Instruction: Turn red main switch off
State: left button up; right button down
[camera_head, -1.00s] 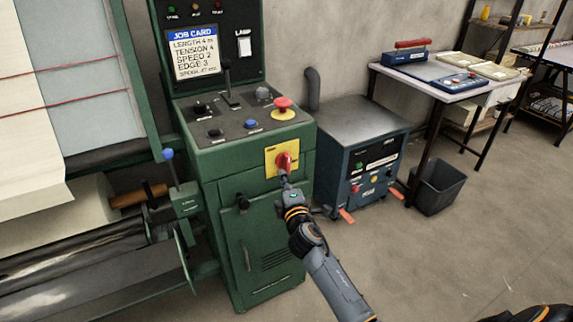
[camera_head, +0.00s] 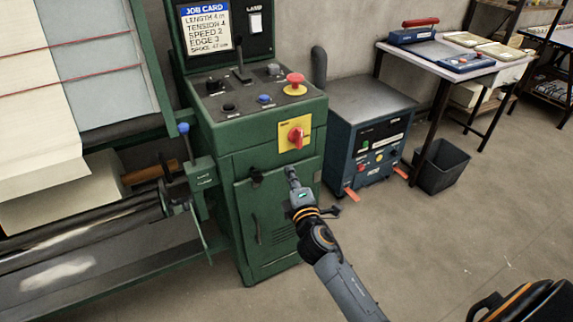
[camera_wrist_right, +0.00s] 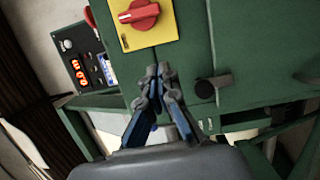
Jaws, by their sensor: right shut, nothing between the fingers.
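The red main switch (camera_head: 296,137) is a rotary knob on a yellow plate (camera_head: 283,145) on the front of the green cabinet (camera_head: 228,160). In the right wrist view the red knob (camera_wrist_right: 138,14) shows at the top, its grip lying nearly across the picture on the yellow plate (camera_wrist_right: 154,34). My right gripper (camera_head: 291,172) is just below the plate in the head view, apart from the knob. In the wrist view its fingertips (camera_wrist_right: 160,72) are together, with nothing between them. My left gripper is not in view.
A red mushroom button (camera_head: 295,80) sits on the cabinet's sloping top, beside smaller knobs and a lever. A black knob (camera_head: 256,175) is on the front, left of my gripper. A blue machine (camera_head: 372,130) stands to the right, with open floor in front.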

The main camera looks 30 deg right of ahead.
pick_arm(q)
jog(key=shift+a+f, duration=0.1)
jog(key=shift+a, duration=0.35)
pick_arm(e)
jog(key=v, duration=0.2)
jog(key=shift+s, duration=0.25)
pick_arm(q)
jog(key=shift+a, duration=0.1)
pick_arm(e)
jog(key=shift+a, duration=0.1)
